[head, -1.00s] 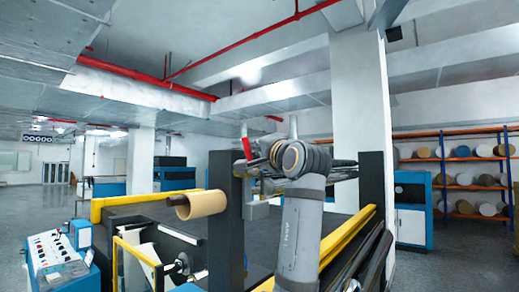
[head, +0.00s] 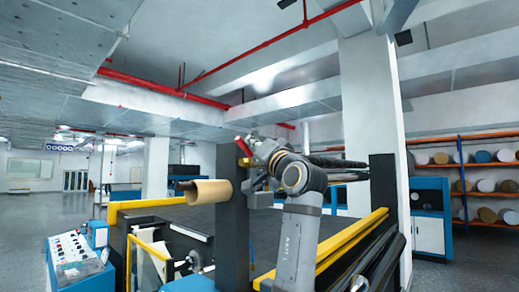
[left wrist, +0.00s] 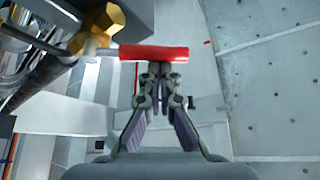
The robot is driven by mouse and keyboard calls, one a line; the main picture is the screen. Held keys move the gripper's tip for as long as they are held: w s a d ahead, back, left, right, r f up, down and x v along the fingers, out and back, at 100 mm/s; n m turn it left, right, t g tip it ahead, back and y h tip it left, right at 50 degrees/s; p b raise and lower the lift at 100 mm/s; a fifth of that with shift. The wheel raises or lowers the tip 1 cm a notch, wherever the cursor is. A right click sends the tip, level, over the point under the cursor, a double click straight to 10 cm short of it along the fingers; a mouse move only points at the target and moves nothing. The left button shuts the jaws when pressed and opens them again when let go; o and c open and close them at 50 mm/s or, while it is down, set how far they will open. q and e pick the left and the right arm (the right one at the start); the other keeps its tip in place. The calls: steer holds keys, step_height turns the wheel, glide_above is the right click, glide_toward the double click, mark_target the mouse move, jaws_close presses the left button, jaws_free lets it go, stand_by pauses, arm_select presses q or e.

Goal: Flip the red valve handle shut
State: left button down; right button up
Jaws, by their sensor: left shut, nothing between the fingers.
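The red valve handle (head: 243,147) shows in the head view near the top of a dark post, leaning to the upper left. In the left wrist view the red handle (left wrist: 153,53) lies across the picture, with a brass valve body (left wrist: 97,27) at its upper left. My left gripper (left wrist: 160,70) is shut and empty. Its fingertips are at the lower edge of the handle in that view; I cannot tell whether they touch it. In the head view my left gripper (head: 256,152) is small, beside the handle. My right gripper is not in view.
A tan roll (head: 208,192) sticks out left of the dark post (head: 232,230). A yellow rail (head: 345,248) runs along the machine at the right. A control console (head: 78,258) stands at the lower left. Open floor lies at the far left.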

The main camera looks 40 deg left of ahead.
mark_target(248, 153)
arm_select(q)
steer(key=f+n+g, duration=0.1)
steer(key=n, duration=0.1)
steer(key=s+n+g+y+b, duration=0.1)
steer(key=n, duration=0.1)
steer(key=f+n+g+y+b, duration=0.1)
steer(key=n+g, duration=0.1)
steer(key=n, duration=0.1)
steer(key=shift+s+a+f, duration=0.15)
steer(key=shift+a+f, duration=0.05)
steer(key=shift+f, duration=0.15)
steer(key=shift+s+f+b, duration=0.2)
steer(key=shift+f+b, duration=0.4)
steer(key=shift+b, duration=0.2)
steer(key=shift+f, duration=0.1)
